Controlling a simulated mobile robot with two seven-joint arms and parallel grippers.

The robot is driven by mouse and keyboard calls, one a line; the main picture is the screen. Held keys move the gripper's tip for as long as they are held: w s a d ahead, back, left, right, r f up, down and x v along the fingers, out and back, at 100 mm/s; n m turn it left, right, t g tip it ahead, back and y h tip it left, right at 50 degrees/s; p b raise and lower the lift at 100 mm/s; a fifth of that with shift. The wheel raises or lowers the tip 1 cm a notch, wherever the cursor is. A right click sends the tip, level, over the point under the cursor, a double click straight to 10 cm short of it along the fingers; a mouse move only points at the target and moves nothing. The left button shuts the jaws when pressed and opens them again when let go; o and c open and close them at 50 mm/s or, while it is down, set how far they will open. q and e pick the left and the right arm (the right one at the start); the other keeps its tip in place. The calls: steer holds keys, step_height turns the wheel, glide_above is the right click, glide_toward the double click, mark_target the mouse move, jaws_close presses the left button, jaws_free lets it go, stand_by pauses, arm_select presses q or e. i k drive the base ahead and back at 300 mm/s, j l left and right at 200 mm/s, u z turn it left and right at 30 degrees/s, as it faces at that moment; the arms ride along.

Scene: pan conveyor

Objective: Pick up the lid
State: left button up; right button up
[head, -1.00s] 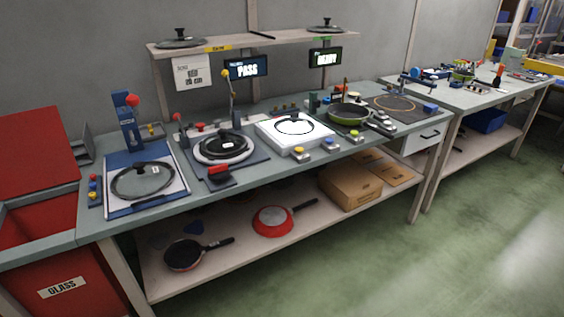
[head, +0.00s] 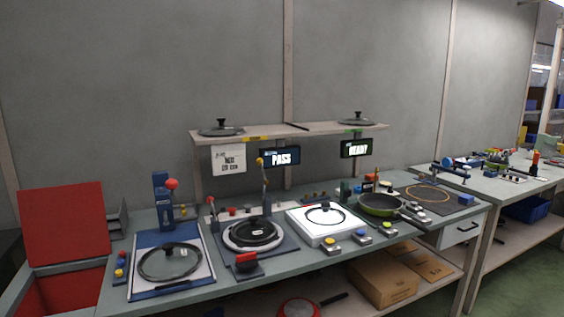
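Several lids are in the head view, and I cannot tell which one is meant. A glass lid with a dark rim and knob (head: 170,262) lies on the blue-and-white station at the left. A dark lid-like disc (head: 252,233) sits on the round station to its right. Another glass lid (head: 325,216) lies on the white box. Two more lids rest on the raised shelf, one at its left end (head: 221,128) and one at its right end (head: 357,118). Neither of my grippers is in view.
A green pan (head: 382,205) sits right of the white box. A blue post with a red ball (head: 162,200) stands behind the left station. An open red bin (head: 64,225) is at far left. Signs read PASS (head: 281,157) and READY (head: 356,148). Boxes lie on the lower shelf.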

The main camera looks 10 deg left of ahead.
mark_target(253, 230)
steer(key=i+l+u, duration=0.25)
steer(key=i+l, duration=0.45)
steer(key=i+l+u, duration=0.25)
steer(key=i+l, duration=0.55)
steer(key=l, duration=0.1)
